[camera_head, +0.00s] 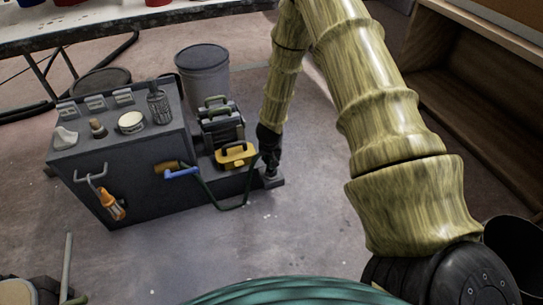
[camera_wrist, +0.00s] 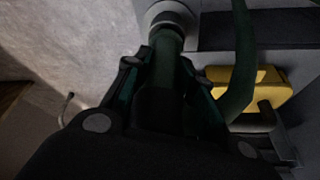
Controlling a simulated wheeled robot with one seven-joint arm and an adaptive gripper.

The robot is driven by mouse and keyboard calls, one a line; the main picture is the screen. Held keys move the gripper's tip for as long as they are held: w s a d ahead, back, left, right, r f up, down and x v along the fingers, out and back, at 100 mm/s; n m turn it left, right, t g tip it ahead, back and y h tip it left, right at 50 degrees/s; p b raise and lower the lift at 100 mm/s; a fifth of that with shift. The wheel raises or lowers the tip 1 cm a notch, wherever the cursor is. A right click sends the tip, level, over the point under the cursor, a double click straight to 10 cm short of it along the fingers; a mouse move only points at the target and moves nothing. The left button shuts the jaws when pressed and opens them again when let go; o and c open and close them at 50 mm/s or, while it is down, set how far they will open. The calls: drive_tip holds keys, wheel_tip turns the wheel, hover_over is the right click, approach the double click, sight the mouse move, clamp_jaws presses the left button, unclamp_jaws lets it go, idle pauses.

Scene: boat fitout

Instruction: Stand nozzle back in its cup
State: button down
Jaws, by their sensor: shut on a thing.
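My gripper (camera_wrist: 167,80) is shut on the dark green nozzle (camera_wrist: 166,50) in the wrist view. The nozzle's far end is at the round grey cup (camera_wrist: 156,14); I cannot tell whether it is inside the cup or just above it. In the head view my gripper (camera_head: 269,155) points down over the low ledge at the right end of the dark cabinet. The cup (camera_head: 270,175) is small and dark there, and the nozzle is mostly hidden by my gripper. A green hose (camera_wrist: 244,60) runs beside the nozzle; in the head view it loops down past the ledge.
The dark cabinet (camera_head: 150,205) carries small items on top. A yellow case (camera_wrist: 250,85) stands close beside my gripper. Black cases (camera_head: 220,125) and a grey bin (camera_head: 204,78) stand behind. An orange tool and a blue-handled tool hang on the cabinet's front. The floor in front is clear.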

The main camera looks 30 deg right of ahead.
drive_tip(key=shift+f, duration=0.6)
drive_tip(key=c, duration=1.1)
unclamp_jaws()
drive_tip(key=v, duration=1.2)
drive_tip(key=s+a+f+n+g+y, duration=0.15)
drive_tip(key=s+a+f, duration=0.45)
drive_tip(key=s, duration=0.6)
drive_tip(key=s+a+f+n+g, duration=0.1)
drive_tip(key=s+a+f+n, duration=0.35)
drive_tip(key=s, duration=0.85)
drive_tip(key=s+a+f+n+g+y, duration=0.1)
drive_tip(key=s+a+f, duration=0.65)
drive_tip(key=s, duration=0.45)
wheel_tip(320, 180, up, 38)
drive_tip(key=p, duration=3.7)
drive_tip(key=shift+w, duration=0.35)
